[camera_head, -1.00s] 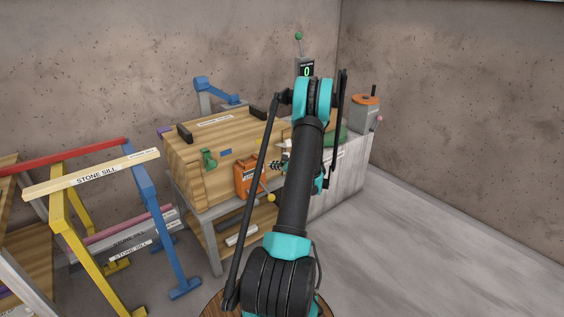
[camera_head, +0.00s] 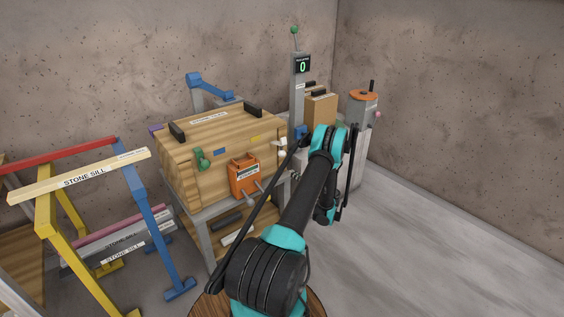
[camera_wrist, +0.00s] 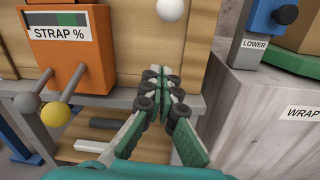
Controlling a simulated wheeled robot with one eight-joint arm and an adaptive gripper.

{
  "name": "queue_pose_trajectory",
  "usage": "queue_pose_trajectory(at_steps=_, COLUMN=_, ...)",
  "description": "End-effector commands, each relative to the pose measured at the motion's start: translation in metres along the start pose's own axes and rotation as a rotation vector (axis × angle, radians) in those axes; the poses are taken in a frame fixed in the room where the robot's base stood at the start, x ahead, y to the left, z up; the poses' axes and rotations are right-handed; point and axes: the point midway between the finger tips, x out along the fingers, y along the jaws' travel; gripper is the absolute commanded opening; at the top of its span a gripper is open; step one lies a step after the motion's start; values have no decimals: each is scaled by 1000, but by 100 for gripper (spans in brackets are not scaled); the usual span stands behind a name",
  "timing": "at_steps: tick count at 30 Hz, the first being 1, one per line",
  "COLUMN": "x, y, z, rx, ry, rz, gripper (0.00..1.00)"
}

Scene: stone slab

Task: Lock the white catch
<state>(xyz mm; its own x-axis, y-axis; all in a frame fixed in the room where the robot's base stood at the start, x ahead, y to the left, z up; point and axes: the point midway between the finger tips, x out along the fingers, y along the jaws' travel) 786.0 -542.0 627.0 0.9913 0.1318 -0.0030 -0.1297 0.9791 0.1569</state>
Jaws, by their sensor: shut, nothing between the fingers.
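A white catch (camera_head: 283,146) sits at the right front corner of the wooden crate (camera_head: 200,135). Whether the catch is locked, I cannot tell.
An orange strap box (camera_wrist: 70,50) with a grey lever and a yellow-knobbed lever (camera_wrist: 55,114) is left of my gripper. Blue and yellow trestles (camera_head: 150,215) stand left; open floor lies right.

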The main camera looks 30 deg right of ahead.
Motion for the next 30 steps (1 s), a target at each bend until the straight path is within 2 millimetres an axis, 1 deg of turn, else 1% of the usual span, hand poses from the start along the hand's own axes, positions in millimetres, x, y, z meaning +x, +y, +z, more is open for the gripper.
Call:
queue_pose_trajectory(at_steps=7, x=3, y=0, z=0, rx=-2, ry=1, rz=1, gripper=0)
queue_pose_trajectory(at_steps=11, x=14, y=1, z=0, rx=-2, ry=1, rz=2, gripper=0)
queue_pose_trajectory(at_steps=14, x=30, y=2, z=0, rx=-2, ry=1, rz=3, gripper=0)
queue_pose_trajectory(at_steps=25, x=102, y=2, z=0, rx=-2, ry=1, rz=3, gripper=0)
queue_pose_trajectory(at_steps=26, x=102, y=0, z=4, rx=-2, ry=1, rz=0, gripper=0)
queue_pose_trajectory(at_steps=27, x=97, y=0, z=12, rx=-2, ry=0, rz=-2, gripper=0)
queue_pose_trajectory(at_steps=30, x=92, y=0, z=24, rx=-2, ry=1, rz=-1, gripper=0)
